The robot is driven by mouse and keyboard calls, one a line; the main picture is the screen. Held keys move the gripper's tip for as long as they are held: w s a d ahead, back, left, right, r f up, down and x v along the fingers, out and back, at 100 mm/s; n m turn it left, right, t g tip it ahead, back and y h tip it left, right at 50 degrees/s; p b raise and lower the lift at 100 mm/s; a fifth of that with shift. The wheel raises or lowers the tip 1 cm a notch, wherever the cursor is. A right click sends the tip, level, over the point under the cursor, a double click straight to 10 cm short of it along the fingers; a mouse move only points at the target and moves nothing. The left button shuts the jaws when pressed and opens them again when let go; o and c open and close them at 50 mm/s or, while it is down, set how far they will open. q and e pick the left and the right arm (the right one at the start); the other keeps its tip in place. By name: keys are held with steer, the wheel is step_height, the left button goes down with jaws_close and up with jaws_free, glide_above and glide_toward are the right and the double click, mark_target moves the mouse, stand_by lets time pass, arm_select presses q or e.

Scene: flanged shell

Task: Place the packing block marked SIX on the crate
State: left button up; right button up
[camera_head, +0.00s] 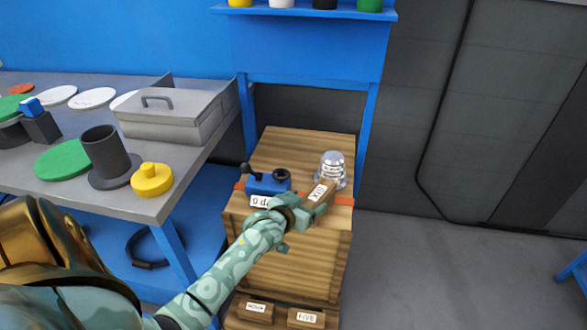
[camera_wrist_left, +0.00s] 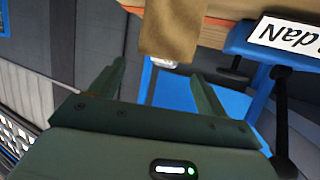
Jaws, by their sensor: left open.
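The brown packing block marked SIX (camera_head: 319,193) is at the front right of the top of the wooden crate (camera_head: 290,248), its label facing up. In the left wrist view the block (camera_wrist_left: 170,30) shows just beyond my fingertips, near the crate's edge. My left gripper (camera_head: 298,208) is at the near end of the block. In the wrist view its two fingers (camera_wrist_left: 158,72) are spread, with nothing visible between them. Whether the block's underside rests fully on the crate is hidden. My right gripper is not in view.
A blue clamp-like tool (camera_head: 268,183) with a label stands left of the block, and a ribbed grey-white object (camera_head: 331,168) behind it. Blocks marked FOUR (camera_head: 254,312) and FIVE (camera_head: 306,318) lie low in front. A grey workbench (camera_head: 120,200) holding several items stands left.

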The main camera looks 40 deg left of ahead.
arm_select(q)
steer(key=a+p+v, duration=0.1)
steer(key=p+v, duration=0.1)
steer(key=v, duration=0.4)
steer(key=s+d+f+m+g+h, duration=0.1)
steer(key=s+d+f+g, duration=0.35)
steer(key=s+f, duration=0.85)
steer(key=s+d+f+m+g+h, duration=0.15)
steer(key=s+d+f+g, duration=0.3)
steer(key=s+f, duration=0.95)
steer(key=s+d+f+m+g, duration=0.1)
steer(key=s+f, duration=0.2)
steer(key=s, duration=0.6)
steer(key=s+d+f+m+g, duration=0.1)
steer(key=s+d+f+g, duration=0.1)
steer(key=s, duration=0.7)
steer(key=s+d+f+m+g, duration=0.1)
steer(key=s+f, duration=0.3)
steer(key=s, duration=0.6)
steer(key=shift+d+g, duration=0.25)
steer(key=shift+g, duration=0.45)
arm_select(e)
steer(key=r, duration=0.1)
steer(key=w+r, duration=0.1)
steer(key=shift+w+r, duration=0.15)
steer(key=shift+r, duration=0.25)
